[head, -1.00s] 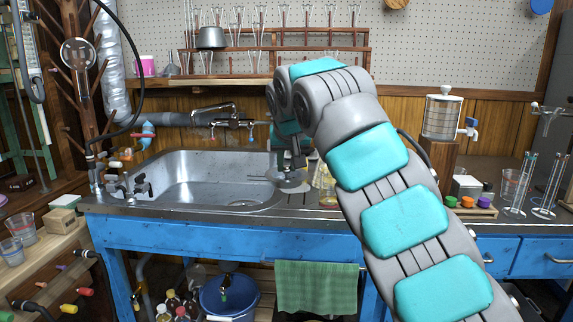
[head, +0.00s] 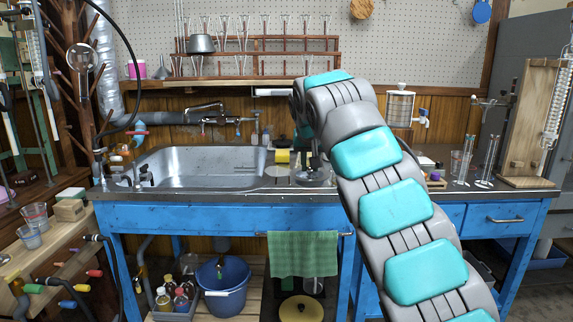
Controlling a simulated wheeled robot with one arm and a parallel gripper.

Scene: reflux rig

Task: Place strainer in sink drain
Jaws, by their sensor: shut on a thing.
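The metal sink (head: 195,166) is set into the left part of the blue-framed counter. Its drain is not visible behind the front rim. My gripper (head: 311,164) points down over the counter to the right of the sink, partly hidden by my arm. It is shut on a small round metallic piece (head: 313,178), which looks like the strainer. I cannot tell whether this piece touches the counter.
A faucet (head: 205,107) is on the wall behind the sink. A flat round disc (head: 279,171) lies between the sink and my gripper. A yellow item (head: 282,156) stands behind it. Glass cylinders (head: 487,160) stand on the right. A green towel (head: 303,254) hangs in front.

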